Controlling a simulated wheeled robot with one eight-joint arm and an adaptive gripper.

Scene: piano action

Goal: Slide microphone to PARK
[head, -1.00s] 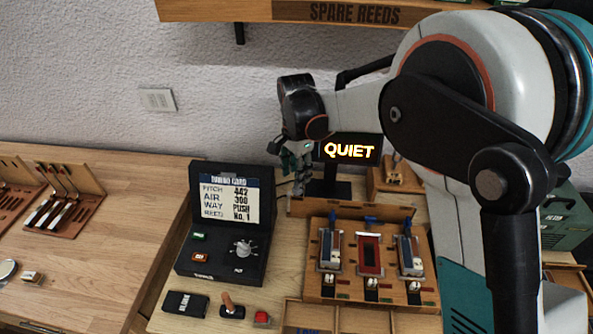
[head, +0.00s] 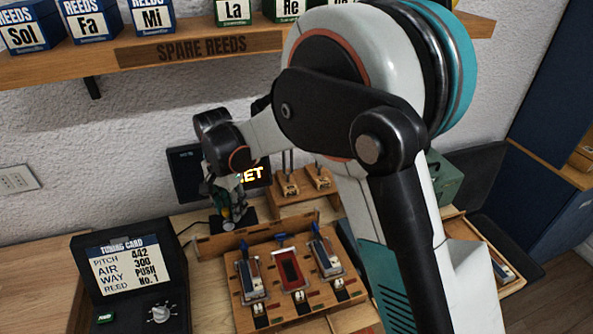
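My gripper (head: 232,212) hangs from my wrist at the back of the bench, in front of the dark display stand. It is small and partly shaded, so I cannot tell whether its fingers are open or shut. I cannot make out the microphone or a PARK mark; they may be hidden behind my gripper and wrist. The display (head: 184,172) shows lit letters, of which only "ET" is visible to the right of my wrist.
The wooden reed board (head: 268,303) lies in front of my gripper, behind it a low wooden rail (head: 213,247). A small wooden stand (head: 292,206) is to the right. The tuning card box (head: 85,250) is at left. A shelf (head: 120,55) with reed boxes hangs above.

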